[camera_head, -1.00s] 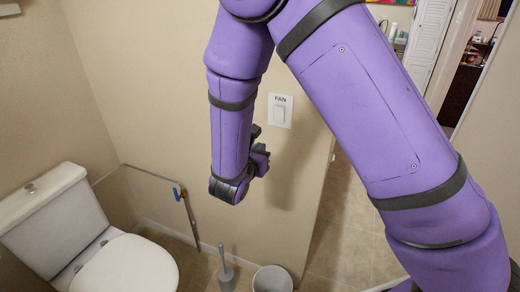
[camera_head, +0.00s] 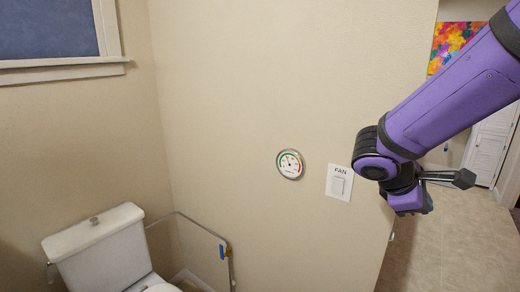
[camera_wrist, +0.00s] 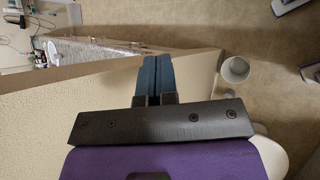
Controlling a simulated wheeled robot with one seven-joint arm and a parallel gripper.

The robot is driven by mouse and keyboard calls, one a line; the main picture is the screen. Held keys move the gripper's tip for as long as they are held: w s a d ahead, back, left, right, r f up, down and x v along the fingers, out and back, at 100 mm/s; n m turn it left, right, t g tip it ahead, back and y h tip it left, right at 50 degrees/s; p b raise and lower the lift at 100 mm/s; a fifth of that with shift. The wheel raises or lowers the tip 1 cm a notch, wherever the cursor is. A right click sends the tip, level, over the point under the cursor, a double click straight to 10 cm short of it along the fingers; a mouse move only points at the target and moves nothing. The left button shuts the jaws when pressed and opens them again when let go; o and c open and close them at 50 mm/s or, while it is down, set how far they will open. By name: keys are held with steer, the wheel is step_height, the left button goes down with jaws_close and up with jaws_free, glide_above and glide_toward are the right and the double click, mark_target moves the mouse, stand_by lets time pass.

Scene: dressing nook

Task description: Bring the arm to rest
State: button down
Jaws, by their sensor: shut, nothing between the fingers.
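My gripper (camera_wrist: 157,62) shows in the wrist view with its two dark blue fingers pressed together and nothing between them. In the head view my purple arm comes in from the upper right and bends at a dark joint beside the fan switch (camera_head: 339,183). The wrist end hangs in front of the wall's right edge and the open floor beyond it. My gripper shows only in part there, and its fingertips are hard to make out. I cannot tell the exact gap between the arm and the wall.
A round gauge (camera_head: 290,164) is on the beige wall (camera_head: 230,90), left of the switch. A toilet (camera_head: 97,250) stands at the lower left under a window (camera_head: 50,35). A white bin (camera_wrist: 235,70) is on the floor in the wrist view. Floor (camera_head: 440,240) beyond the wall edge looks clear.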

steer(key=s+a+r+m+t+y, duration=0.1)
steer(key=s+r+m+y, duration=0.3)
steer(key=s, duration=0.3)
steer(key=s+a+r+m+t+y, duration=0.1)
steer(key=s+r+m+t+y, duration=0.1)
steer(key=s+r+m+y, duration=0.2)
steer(key=shift+s+r+m+y, duration=0.4)
steer(key=shift+s+m+y, duration=0.3)
steer(key=shift+s+m, duration=1.15)
steer(key=shift+s, duration=0.15)
